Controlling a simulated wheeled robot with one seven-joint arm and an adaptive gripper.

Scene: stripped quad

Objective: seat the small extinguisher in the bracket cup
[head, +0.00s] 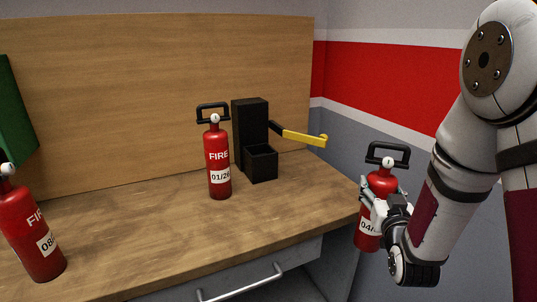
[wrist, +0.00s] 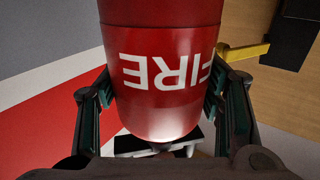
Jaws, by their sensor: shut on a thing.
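My gripper (head: 384,203) is shut on a red extinguisher (head: 367,232) with a black handle and a label starting "04". It holds it upright, off the right end of the bench. The held extinguisher also fills the middle of the wrist view (wrist: 160,40), its "FIRE" lettering upside down, between my fingers. The black bracket (head: 250,122) stands at the back of the bench, with a square, open cup (head: 262,165) at its foot. The cup looks empty, though its floor is dark. A yellow strap arm (head: 303,138) swings out to the right from the bracket.
A second red extinguisher (head: 217,165), labelled "01/26", stands just left of the cup. Another, labelled "08", stands at the front left (head: 32,232). The wooden bench top (head: 140,225) is clear between them. A drawer handle (head: 240,285) projects at the front.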

